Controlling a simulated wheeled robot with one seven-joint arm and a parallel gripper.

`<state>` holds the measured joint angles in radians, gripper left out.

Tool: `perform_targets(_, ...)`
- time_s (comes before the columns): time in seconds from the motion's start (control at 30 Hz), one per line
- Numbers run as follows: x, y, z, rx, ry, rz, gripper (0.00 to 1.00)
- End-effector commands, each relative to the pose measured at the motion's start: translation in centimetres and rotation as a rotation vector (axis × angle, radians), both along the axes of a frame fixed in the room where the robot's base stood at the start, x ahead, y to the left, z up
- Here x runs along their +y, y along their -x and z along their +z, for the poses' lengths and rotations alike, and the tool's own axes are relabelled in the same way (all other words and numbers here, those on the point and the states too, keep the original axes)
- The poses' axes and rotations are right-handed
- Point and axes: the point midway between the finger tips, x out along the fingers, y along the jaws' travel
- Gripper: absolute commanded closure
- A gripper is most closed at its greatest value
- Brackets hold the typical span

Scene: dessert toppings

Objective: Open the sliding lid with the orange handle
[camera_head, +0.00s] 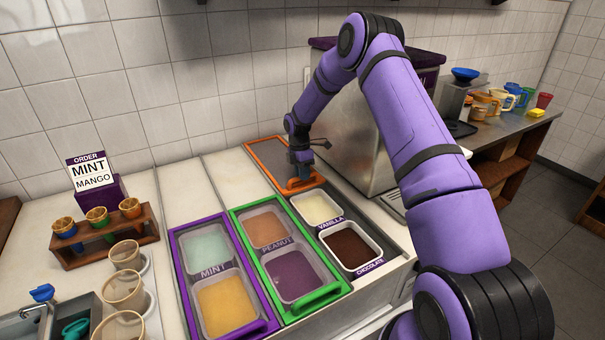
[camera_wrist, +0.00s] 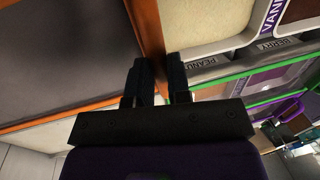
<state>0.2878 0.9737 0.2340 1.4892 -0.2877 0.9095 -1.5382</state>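The sliding lid (camera_head: 268,158) has an orange frame and a dark panel. It lies at the back of its rail, and the vanilla tub (camera_head: 316,209) and chocolate tub (camera_head: 352,248) in front of it are uncovered. Its orange handle (camera_head: 303,186) is at the lid's near edge. My gripper (camera_head: 300,180) points down at this handle. In the wrist view the two fingers of my gripper (camera_wrist: 161,78) stand close together on either side of the orange bar (camera_wrist: 147,28), with orange filling the narrow gap. The fingertips' contact is partly hidden.
A green-framed section (camera_head: 240,222) holds peanut and berry tubs, and a purple-framed section (camera_head: 178,250) holds mint and mango-coloured tubs. A steel machine (camera_head: 350,145) stands close to the right of my gripper. A cone rack (camera_head: 105,238) and cups (camera_head: 122,288) stand at left.

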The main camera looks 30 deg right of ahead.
Motion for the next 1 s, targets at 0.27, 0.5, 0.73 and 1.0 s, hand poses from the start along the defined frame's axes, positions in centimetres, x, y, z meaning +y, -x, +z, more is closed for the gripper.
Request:
perform_targets(0.27, 0.0, 0.0, 0.0, 0.001, 0.0, 0.0, 0.57)
perform_targets(0.5, 0.0, -0.2, 0.8, -0.001, 0.0, 0.0, 0.57)
perform_targets(0.73, 0.0, -1.0, 4.6, -0.003, 0.001, 0.001, 0.57)
perform_targets(1.0, 0.1, -1.8, 8.9, -0.001, 0.0, 0.0, 0.57)
